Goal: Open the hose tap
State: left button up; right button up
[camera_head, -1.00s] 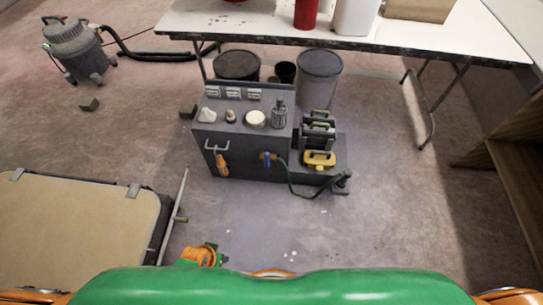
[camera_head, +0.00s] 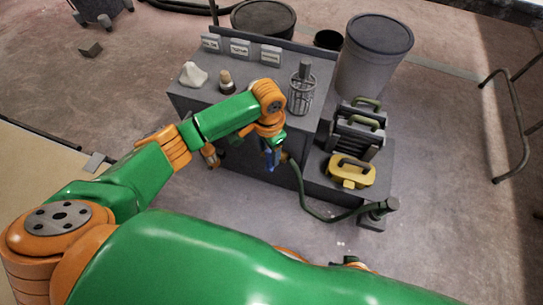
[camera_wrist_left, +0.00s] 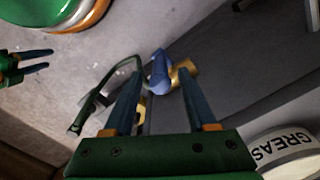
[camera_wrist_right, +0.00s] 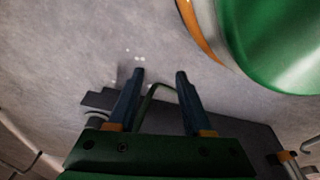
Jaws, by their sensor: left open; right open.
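The hose tap has a blue handle (camera_wrist_left: 160,76) and a brass body (camera_wrist_left: 184,72) on the front of the grey cabinet (camera_wrist_left: 225,70). My left gripper (camera_wrist_left: 158,80) is open, with its two blue fingers pointing at the tap. The blue handle appears between or just beyond the fingertips; I cannot tell whether they touch it. In the head view my left arm largely hides the tap. A green hose (camera_head: 305,205) runs from it to the right. My right gripper (camera_wrist_right: 160,75) is open and empty, above the floor; it also shows in the left wrist view (camera_wrist_left: 48,60).
A grease tin (camera_wrist_left: 285,152) is close to my left gripper. A yellow case (camera_head: 350,172) and a hose end post (camera_head: 378,213) stand right.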

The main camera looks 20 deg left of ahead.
pick_arm(q)
jog(key=shift+f+b, duration=0.3)
jog(key=shift+f, duration=0.85)
pick_arm(e)
jog(key=shift+w+a+r, duration=0.25)
jog(key=shift+w+r, duration=0.7)
jog(key=shift+r, duration=0.05)
pick_arm(q)
grip_shut()
jog(key=shift+w, duration=0.1)
